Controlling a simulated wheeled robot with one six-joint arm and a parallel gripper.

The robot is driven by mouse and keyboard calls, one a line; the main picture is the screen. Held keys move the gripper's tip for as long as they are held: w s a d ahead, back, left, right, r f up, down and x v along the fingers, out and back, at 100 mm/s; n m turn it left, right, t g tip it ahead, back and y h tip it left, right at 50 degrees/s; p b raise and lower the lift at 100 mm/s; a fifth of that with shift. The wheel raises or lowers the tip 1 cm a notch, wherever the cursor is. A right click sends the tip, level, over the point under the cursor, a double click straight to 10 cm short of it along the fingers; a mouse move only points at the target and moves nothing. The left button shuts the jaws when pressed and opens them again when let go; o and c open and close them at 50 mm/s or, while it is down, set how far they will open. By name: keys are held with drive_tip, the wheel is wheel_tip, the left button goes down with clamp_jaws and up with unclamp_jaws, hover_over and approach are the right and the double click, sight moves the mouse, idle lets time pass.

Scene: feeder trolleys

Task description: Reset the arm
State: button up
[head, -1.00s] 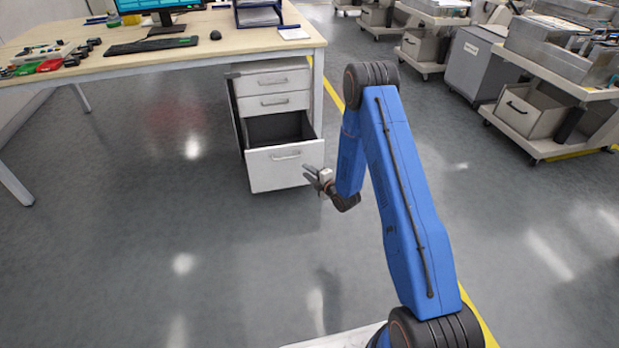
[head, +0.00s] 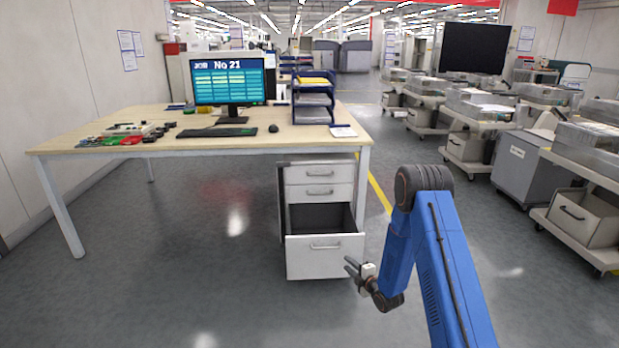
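My blue arm (head: 450,265) rises from the lower right, bends at the dark elbow joint and hangs down to my gripper (head: 350,266). The gripper points left, in front of the right side of the open bottom drawer (head: 325,257) of a white cabinet. Its two grey fingers are spread apart with nothing between them. I cannot tell whether it touches the drawer front.
A desk (head: 100,146) stands over the cabinet, with a monitor (head: 228,82), keyboard, letter trays (head: 312,100) and small parts. Feeder trolleys (head: 590,200) line the right side. The floor (head: 190,270) left of the cabinet is clear.

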drive_tip(key=s+d+r+m+g+h, duration=0.1)
drive_tip(key=s+d+r+m+h, duration=0.15)
drive_tip(key=r, duration=0.55)
drive_tip(key=s+d+r+m+g+h, duration=0.1)
drive_tip(key=s+r+m, duration=0.15)
drive_tip(key=r, duration=0.65)
drive_tip(key=s+d+r+m+g+h, duration=0.1)
drive_tip(key=s+d+r+m, duration=0.15)
drive_tip(key=r, duration=0.55)
drive_tip(key=s+d+r+m+g+h, duration=0.1)
drive_tip(key=s+r+m, duration=0.2)
drive_tip(key=s+r, duration=0.4)
drive_tip(key=s+d+r+m+g+h, duration=0.1)
drive_tip(key=s+r+m, duration=0.25)
drive_tip(key=s, duration=0.55)
drive_tip(key=s+r+m+g, duration=0.2)
drive_tip(key=s+m, duration=0.1)
drive_tip(key=s, duration=1.4)
drive_tip(key=s+a+r+m+g, duration=0.1)
drive_tip(key=s+m, duration=0.3)
drive_tip(key=s, duration=1.4)
drive_tip(key=shift+s+r+m+g, duration=0.25)
drive_tip(key=shift+r+m+g, duration=0.05)
drive_tip(key=shift+r+g, duration=0.55)
drive_tip(key=shift+w+y, duration=0.1)
drive_tip(key=shift+y, duration=0.15)
